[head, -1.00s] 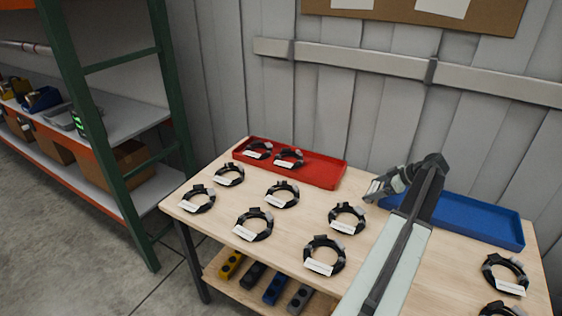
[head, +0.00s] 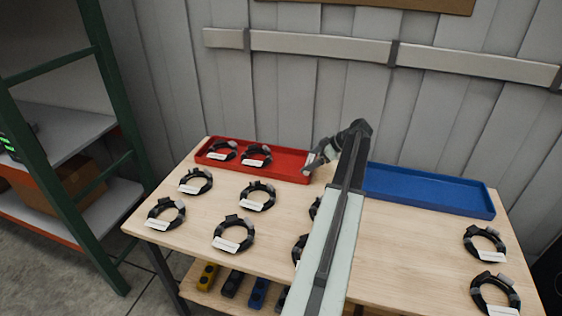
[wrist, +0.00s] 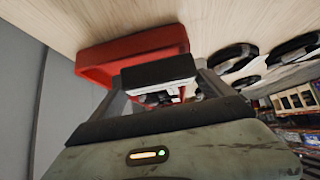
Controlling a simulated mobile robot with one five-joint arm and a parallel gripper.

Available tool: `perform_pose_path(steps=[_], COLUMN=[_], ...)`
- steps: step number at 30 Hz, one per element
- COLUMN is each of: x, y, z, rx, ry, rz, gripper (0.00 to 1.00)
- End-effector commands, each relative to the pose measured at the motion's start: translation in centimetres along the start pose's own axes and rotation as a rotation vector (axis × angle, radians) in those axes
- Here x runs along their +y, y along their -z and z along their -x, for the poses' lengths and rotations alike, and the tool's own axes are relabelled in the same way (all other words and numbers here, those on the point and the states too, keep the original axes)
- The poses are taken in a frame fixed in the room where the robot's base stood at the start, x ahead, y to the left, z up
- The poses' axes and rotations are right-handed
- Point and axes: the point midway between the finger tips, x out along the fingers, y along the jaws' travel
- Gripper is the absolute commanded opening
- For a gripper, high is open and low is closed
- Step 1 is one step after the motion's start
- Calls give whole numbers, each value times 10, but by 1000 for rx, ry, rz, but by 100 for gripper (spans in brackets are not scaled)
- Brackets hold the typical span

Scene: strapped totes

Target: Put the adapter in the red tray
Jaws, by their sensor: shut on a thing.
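My gripper (head: 313,162) is at the right end of the red tray (head: 285,171), seemingly above its rim. In the wrist view my gripper (wrist: 160,88) is shut on a black adapter (wrist: 155,73) with a pale label, and the red tray (wrist: 125,50) lies behind it. The arm and gripper mostly hide the held adapter in the head view. Two black coiled adapters with white labels lie in the red tray, one at its left (head: 222,150) and one near its middle (head: 257,155). The right part of the tray looks empty.
Several similar coiled adapters lie on the wooden table, such as one in front (head: 233,234) and one at right (head: 484,242). My arm partly covers two. An empty blue tray (head: 430,190) stands to the right. A plank wall (head: 280,90) is close behind.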

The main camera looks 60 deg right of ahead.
Motion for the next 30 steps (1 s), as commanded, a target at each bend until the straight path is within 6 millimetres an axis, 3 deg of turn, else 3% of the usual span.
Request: perform_pose_path(steps=[3,7,18,24,30], x=[18,30,41,39,39], y=[21,38,54,26,29], z=[-28,-48,-66,-94,-91], rx=[0,0,0,0,0], ry=[3,2,2,1,2], rz=[3,2,2,1,1], gripper=[39,39,39,39,39])
